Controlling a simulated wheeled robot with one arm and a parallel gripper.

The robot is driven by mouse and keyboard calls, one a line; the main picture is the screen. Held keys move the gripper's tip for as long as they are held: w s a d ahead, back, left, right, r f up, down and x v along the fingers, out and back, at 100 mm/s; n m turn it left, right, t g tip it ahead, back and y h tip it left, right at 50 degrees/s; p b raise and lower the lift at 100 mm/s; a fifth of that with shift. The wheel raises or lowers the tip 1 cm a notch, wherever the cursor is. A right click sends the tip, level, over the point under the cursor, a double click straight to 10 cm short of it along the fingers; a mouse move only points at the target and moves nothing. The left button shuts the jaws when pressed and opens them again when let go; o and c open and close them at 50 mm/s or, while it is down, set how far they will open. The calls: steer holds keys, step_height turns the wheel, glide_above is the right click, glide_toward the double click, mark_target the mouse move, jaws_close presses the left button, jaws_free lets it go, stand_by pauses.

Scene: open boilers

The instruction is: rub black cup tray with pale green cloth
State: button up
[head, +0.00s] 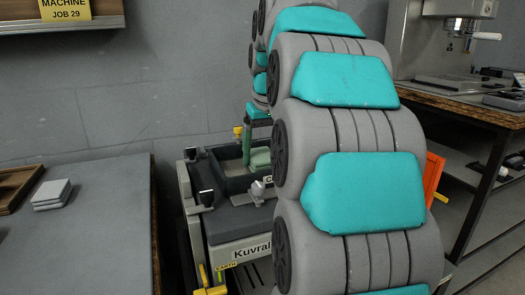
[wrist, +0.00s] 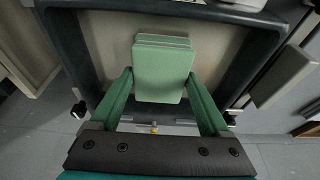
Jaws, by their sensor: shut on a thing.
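The pale green cloth (wrist: 162,72) is a small folded block between the two green fingers of my gripper (wrist: 160,88) in the wrist view. My gripper is shut on it. The black cup tray (wrist: 66,52) has a dark raised rim around a beige floor, and the cloth is over that floor. In the head view the tray (head: 215,180) tops the grey machine, with the cloth (head: 260,158) and a green finger (head: 246,145) inside its outline. My arm hides the tray's right side. I cannot tell whether the cloth touches the floor.
The grey machine (head: 240,250) marked "Kuvral" has small knobs and yellow parts near the tray. A grey table (head: 90,240) at left bears a white stack (head: 52,194) and a wooden tray (head: 22,186). A coffee machine (head: 450,50) stands on the right bench.

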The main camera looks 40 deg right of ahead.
mark_target(268, 161)
steer(key=shift+f, duration=0.25)
steer(key=shift+s, duration=0.15)
steer(key=shift+s+a+b, duration=0.25)
steer(key=shift+s, duration=0.5)
steer(key=shift+s+a+b, duration=0.2)
steer(key=shift+s, duration=0.6)
steer(key=shift+c, duration=1.3)
steer(key=shift+w+d+r+p, duration=0.1)
steer(key=shift+w+d+p, duration=0.2)
steer(key=shift+w, duration=0.55)
steer(key=shift+w+d+p, duration=0.15)
steer(key=shift+w+p, duration=0.1)
steer(key=shift+w, duration=0.55)
steer(key=shift+r+p, duration=1)
steer(key=shift+r, duration=2)
